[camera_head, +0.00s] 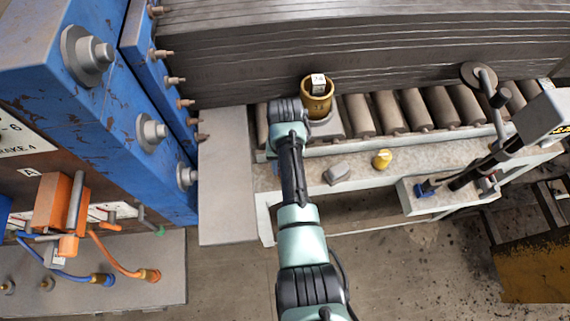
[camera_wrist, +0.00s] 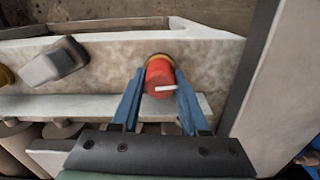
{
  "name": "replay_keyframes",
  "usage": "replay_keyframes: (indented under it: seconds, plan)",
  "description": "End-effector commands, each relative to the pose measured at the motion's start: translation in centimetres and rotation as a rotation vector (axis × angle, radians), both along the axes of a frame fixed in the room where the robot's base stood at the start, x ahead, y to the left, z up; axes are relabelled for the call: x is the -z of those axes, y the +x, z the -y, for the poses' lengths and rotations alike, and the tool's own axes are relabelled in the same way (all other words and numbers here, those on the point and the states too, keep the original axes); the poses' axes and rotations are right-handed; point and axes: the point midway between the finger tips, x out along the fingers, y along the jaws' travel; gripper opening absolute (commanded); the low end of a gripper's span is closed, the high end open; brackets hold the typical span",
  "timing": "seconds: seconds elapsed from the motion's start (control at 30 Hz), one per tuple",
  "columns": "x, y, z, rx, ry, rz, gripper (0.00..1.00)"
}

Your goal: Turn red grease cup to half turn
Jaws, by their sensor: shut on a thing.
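The red grease cup (camera_wrist: 160,75) shows in the wrist view, a red cap with a white line on its face, on a yellowish base against the pale rail. The white line runs nearly level, tilted slightly. My gripper (camera_wrist: 158,92) has its two blue fingers on either side of the cap and is shut on it. In the head view the red cup is hidden behind my arm; only a bit of my gripper (camera_head: 270,168) shows beside the arm.
On the rail are a grey block (camera_head: 337,173) and a yellow knob (camera_head: 382,159). A brass cup (camera_head: 317,97) stands behind, by the rollers (camera_head: 390,112). A blue machine (camera_head: 150,100) rises at left. A lever assembly (camera_head: 470,170) stands at right.

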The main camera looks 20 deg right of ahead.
Motion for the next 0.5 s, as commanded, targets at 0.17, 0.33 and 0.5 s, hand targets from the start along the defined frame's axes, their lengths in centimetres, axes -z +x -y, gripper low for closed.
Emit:
replay_keyframes:
  seconds: [0.17, 0.33, 0.5]
  plan:
    - [-0.3, 0.28, 0.11, 0.057, -0.003, 0.007, 0.0]
    - [-0.3, 0.28, 0.13, 0.081, -0.004, 0.008, 0.0]
    - [-0.3, 0.3, 0.14, 0.086, -0.004, 0.008, 0.0]
